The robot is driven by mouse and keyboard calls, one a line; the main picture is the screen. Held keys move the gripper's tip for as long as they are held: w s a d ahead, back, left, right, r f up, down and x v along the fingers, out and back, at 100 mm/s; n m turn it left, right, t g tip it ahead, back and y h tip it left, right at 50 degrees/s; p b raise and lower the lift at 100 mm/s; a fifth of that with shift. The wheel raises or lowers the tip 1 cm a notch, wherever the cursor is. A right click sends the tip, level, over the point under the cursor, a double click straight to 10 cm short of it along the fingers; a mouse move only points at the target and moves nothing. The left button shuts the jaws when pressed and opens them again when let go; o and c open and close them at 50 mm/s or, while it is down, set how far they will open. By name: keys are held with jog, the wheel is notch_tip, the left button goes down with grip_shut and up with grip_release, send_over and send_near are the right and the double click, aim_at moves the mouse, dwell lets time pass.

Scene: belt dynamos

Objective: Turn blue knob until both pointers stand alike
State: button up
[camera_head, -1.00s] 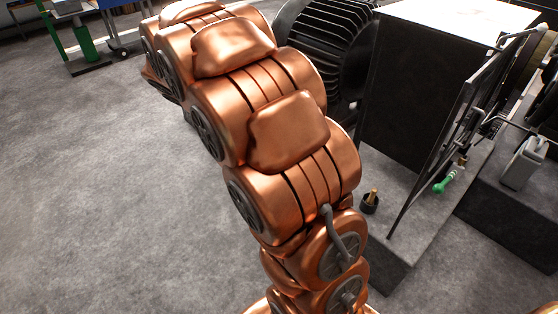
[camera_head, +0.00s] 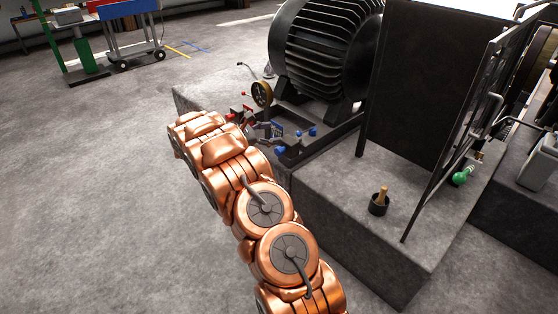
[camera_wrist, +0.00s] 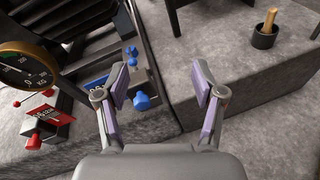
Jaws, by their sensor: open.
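In the wrist view my gripper (camera_wrist: 160,85) is open and empty, its two purple-padded fingers apart. A blue knob (camera_wrist: 140,102) lies beyond the left finger, apart from it as far as I can tell. A smaller blue knob (camera_wrist: 132,51) is farther back. Both blue knobs also show in the head view, one nearer (camera_head: 280,150) and one to its right (camera_head: 313,132). A round dial (camera_wrist: 25,70) with a dark face and brass rim is at the left; it stands on the plinth in the head view (camera_head: 262,93).
A red plate (camera_wrist: 54,117) and red knob (camera_wrist: 33,143) sit below the dial. A ribbed black machine (camera_head: 325,45) stands behind. A dark panel (camera_head: 405,80) and a black cup with a wooden handle (camera_head: 379,203) are at the right.

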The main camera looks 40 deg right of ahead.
aim_at(277, 153)
jog(key=w+d+f+n+t+h+b, duration=0.1)
jog(key=w+f+b, duration=0.1)
jog(key=f, duration=0.4)
jog(key=w+d+f+n+t+h+b, duration=0.1)
jog(key=w+d+f+n+b, duration=0.1)
jog(key=f, duration=0.4)
jog(key=w+d+f+n+h+b, duration=0.1)
jog(key=w+f+n+b, duration=0.1)
jog(key=f, duration=0.5)
jog(key=shift+w+d+t+b, duration=0.2)
jog(key=shift+w+b, duration=0.2)
jog(key=shift+w, duration=0.05)
jog(key=shift+w+d+t+b, duration=0.15)
jog(key=shift+w+t+b, duration=0.05)
jog(key=shift+w+b, duration=0.25)
jog(key=shift+d+r+b, duration=0.2)
jog(key=shift+d+b, duration=0.8)
jog(key=shift+d, duration=2.55)
jog(key=c, duration=1.2)
